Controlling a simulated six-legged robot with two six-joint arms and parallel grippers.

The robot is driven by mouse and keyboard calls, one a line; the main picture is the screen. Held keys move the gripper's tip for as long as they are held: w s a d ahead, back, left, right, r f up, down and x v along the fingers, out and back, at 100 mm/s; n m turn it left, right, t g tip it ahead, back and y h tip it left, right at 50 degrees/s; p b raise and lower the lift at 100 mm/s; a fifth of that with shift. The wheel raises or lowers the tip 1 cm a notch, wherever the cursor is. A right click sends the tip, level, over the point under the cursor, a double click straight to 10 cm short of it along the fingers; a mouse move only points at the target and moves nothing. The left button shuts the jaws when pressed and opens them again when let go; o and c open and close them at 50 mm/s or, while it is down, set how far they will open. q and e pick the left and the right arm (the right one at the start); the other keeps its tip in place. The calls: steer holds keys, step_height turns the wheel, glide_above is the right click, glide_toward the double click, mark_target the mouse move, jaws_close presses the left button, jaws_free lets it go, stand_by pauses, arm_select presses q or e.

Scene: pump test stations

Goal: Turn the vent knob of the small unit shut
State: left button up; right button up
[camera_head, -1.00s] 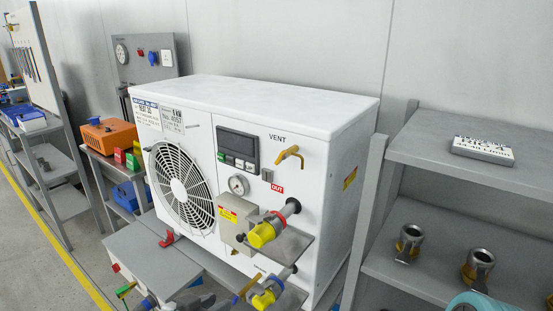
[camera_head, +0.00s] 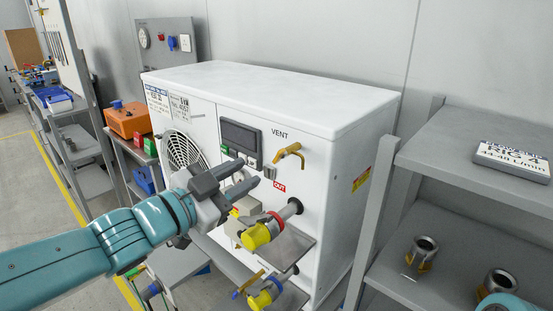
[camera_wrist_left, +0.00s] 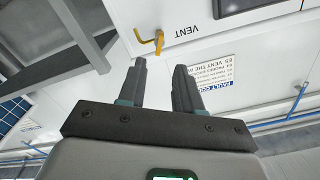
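The small unit (camera_head: 345,130) is a white box with a fan grille, a dark display and a gauge side. Its vent knob (camera_head: 288,153) is a yellow bent lever under the VENT label on the front panel. In the left wrist view the knob (camera_wrist_left: 153,42) shows upside down, beyond the fingertips and apart from them. My left gripper (camera_head: 250,174) is open and empty, in front of the panel, left of and below the knob. Its two fingers (camera_wrist_left: 160,66) are apart in the wrist view. My right gripper is not in view.
Below the knob, a pipe with a yellow fitting (camera_head: 257,237) sticks out above a grey plate; another yellow-blue fitting (camera_head: 265,294) is lower. A grey shelf (camera_head: 440,155) with a label block (camera_head: 512,160) and metal couplings stands at right. An orange case (camera_head: 128,119) is at left.

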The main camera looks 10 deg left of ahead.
mark_target(275, 158)
arm_select(q)
steer(key=x, duration=0.8)
steer(key=shift+w+d+p, duration=0.2)
steer(key=shift+d+p, duration=0.05)
steer(key=shift+p, duration=0.05)
steer(key=shift+w, duration=0.15)
jaws_close()
